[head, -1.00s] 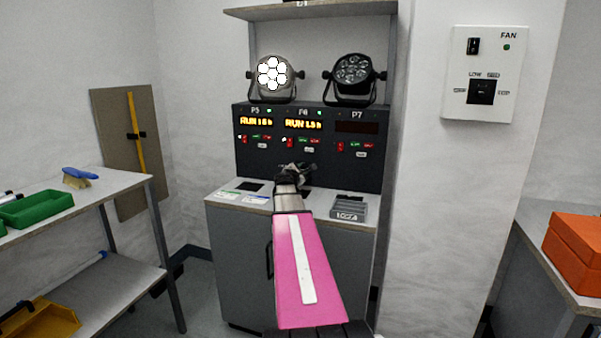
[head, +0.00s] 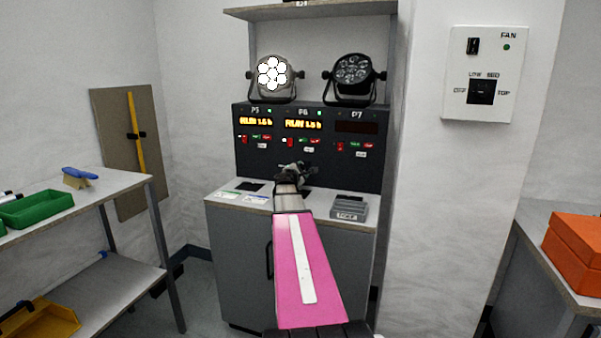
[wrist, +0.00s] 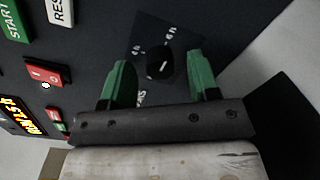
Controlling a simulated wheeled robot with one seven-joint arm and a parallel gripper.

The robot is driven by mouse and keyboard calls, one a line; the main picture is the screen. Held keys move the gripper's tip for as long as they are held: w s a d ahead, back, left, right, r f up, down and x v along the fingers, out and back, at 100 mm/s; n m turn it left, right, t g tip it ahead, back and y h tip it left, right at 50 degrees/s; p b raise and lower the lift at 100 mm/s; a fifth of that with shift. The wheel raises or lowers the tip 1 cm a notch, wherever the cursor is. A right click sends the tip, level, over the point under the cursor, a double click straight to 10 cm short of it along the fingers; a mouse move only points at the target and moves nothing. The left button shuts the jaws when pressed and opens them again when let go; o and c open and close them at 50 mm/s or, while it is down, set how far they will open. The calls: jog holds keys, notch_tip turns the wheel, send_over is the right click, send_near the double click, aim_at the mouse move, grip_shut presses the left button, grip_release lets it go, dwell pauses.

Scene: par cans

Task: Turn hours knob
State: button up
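A small black knob (wrist: 158,64) with a pale pointer mark sits on the dark panel in the wrist view. Small white marks stand around it, and the lettering below is partly hidden by a finger. My gripper (wrist: 160,80) is open, its green fingers left and right of the knob with visible gaps in this view; I see no contact. In the head view my gripper (head: 296,170) is at the lower part of the control panel (head: 250,170), and the knob is hidden there. The P5 display (head: 255,122) and P6 display (head: 303,125) glow orange; the P7 display (head: 357,127) is dark.
Red switches and green and red buttons sit under the displays; a red rocker switch (wrist: 47,74) is left of my fingers. A lit lamp (head: 272,75) and a dark lamp (head: 354,75) stand on top. A grey block (head: 349,209) lies on the ledge.

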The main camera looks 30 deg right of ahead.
jog(key=v, duration=1)
jog(key=shift+s+a, duration=0.3)
